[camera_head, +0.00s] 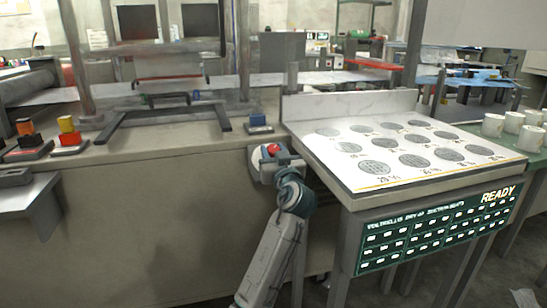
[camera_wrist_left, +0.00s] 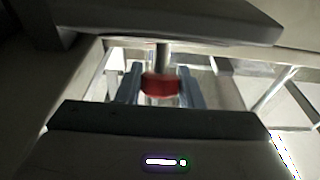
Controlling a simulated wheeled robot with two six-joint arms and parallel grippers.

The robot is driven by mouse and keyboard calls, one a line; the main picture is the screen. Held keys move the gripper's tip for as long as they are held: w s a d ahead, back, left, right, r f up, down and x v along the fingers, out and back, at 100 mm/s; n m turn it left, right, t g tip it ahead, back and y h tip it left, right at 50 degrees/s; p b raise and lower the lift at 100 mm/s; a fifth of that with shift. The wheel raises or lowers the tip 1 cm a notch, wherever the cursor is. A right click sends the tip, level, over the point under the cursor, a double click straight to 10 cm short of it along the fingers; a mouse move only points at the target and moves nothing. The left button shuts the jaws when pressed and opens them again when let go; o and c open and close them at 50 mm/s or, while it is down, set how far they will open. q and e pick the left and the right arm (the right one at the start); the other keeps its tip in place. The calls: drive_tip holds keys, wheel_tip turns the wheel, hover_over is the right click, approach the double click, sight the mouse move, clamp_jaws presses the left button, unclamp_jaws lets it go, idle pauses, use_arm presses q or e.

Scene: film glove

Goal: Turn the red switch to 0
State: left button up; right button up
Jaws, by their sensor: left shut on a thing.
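The red switch (camera_head: 273,149) shows as a small red knob on a pale plate on the front of the grey counter, left of the sloped board. My left arm reaches up to it from below, and my left gripper (camera_head: 272,160) is at the knob, partly hidden by its own wrist. In the left wrist view the red switch (camera_wrist_left: 160,88) sits between the two blue-grey fingers of my left gripper (camera_wrist_left: 159,84), which is shut on it. Markings around the switch are not readable. My right gripper is not in view.
The sloped white board (camera_head: 350,186) with grey discs stands close right of my left arm, above a green panel (camera_head: 440,228) lit "READY". Several white cups (camera_head: 513,123) stand at the right. Small boxes with red, yellow and orange buttons (camera_head: 68,137) sit on the counter at left.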

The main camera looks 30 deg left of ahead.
use_arm(q)
drive_tip(key=shift+n+g+y, duration=0.3)
idle(0.5)
drive_tip(key=o, duration=1)
drive_tip(key=shift+c, duration=0.2)
drive_tip(key=v, duration=1.1)
drive_tip(key=shift+w, duration=0.1)
